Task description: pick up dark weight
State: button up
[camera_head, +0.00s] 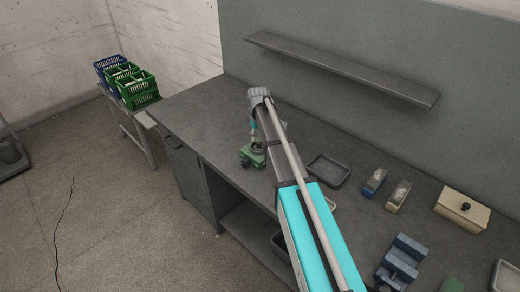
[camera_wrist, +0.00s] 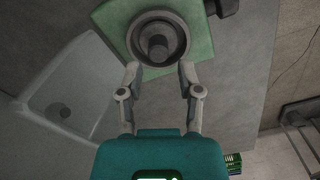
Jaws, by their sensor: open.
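A dark grey round piece with a raised knob in its middle, which looks like the dark weight (camera_wrist: 158,38), sits on a green square base (camera_wrist: 202,46). In the head view the green base (camera_head: 246,161) stands near the left front edge of the bench, and the dark piece on it (camera_head: 258,148) is small and partly hidden by my arm. My gripper (camera_wrist: 161,73) is open and empty in the wrist view. Its fingertips are close to the near rim of the dark piece, one to each side. Whether they touch it I cannot tell.
The grey bench (camera_head: 205,115) is clear behind the green base. An empty grey tray (camera_head: 328,171) lies to the right, then two small blocks, a cream box (camera_head: 462,211) and a blue vise (camera_head: 402,262). A shelf (camera_head: 340,68) runs along the wall. Baskets (camera_head: 127,83) stand left.

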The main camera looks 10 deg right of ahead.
aim_at(259, 143)
jog(key=shift+d+f+b, duration=0.1)
jog(key=shift+f+b, duration=1.75)
jog(key=shift+f, duration=0.25)
jog(key=shift+c, duration=0.2)
grip_shut()
